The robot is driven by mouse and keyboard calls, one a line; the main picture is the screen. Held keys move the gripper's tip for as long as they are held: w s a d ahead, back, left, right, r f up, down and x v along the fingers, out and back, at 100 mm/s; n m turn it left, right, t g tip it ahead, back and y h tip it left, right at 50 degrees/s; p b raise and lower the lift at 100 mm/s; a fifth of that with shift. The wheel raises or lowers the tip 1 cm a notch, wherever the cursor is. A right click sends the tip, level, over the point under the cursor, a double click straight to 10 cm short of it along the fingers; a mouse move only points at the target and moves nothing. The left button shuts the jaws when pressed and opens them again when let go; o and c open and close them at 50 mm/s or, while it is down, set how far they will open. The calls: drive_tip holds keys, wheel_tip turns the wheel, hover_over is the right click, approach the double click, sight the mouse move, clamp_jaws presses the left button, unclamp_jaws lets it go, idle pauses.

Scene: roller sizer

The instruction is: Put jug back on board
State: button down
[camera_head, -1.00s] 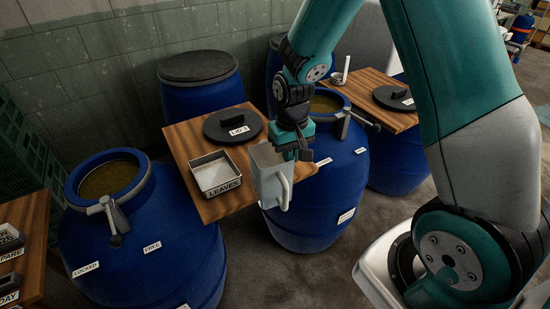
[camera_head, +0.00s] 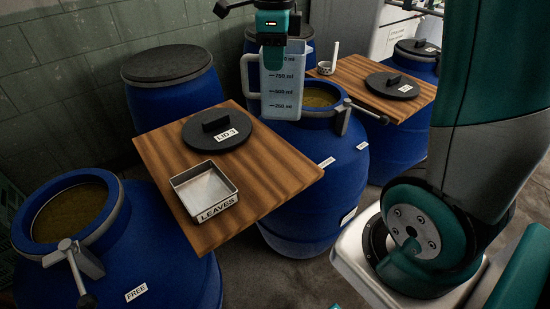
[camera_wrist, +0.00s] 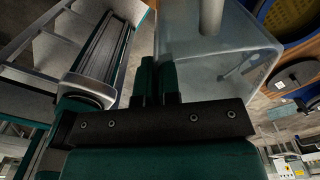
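My gripper (camera_head: 274,40) is shut on the rim of a translucent grey measuring jug (camera_head: 282,92). The jug hangs upright with its handle to the left and ml marks facing the head camera. In the wrist view the fingers (camera_wrist: 158,82) pinch the near wall of the jug (camera_wrist: 215,72), whose inside looks empty. The jug is in the air, overlapping the open blue barrel behind in the head view. A wooden board (camera_head: 270,165) lies below and left of it, carrying a black lid marked LID 3 (camera_head: 216,131) and a metal LEAVES tray (camera_head: 204,192).
A second wooden board (camera_head: 350,70) at the back right holds a small cup (camera_head: 325,67) and a black lid (camera_head: 392,86). An open blue barrel (camera_head: 316,145) stands between the boards; another (camera_head: 150,250) is front left. The near board's right part is bare.

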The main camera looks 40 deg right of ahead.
wheel_tip(320, 180, down, 20)
drive_tip(key=p, duration=0.1)
drive_tip(key=shift+r, duration=0.2)
drive_tip(key=shift+f, duration=0.2)
drive_tip(key=c, duration=1.3)
unclamp_jaws()
drive_tip(key=shift+r, duration=0.1)
drive_tip(key=shift+c, duration=0.2)
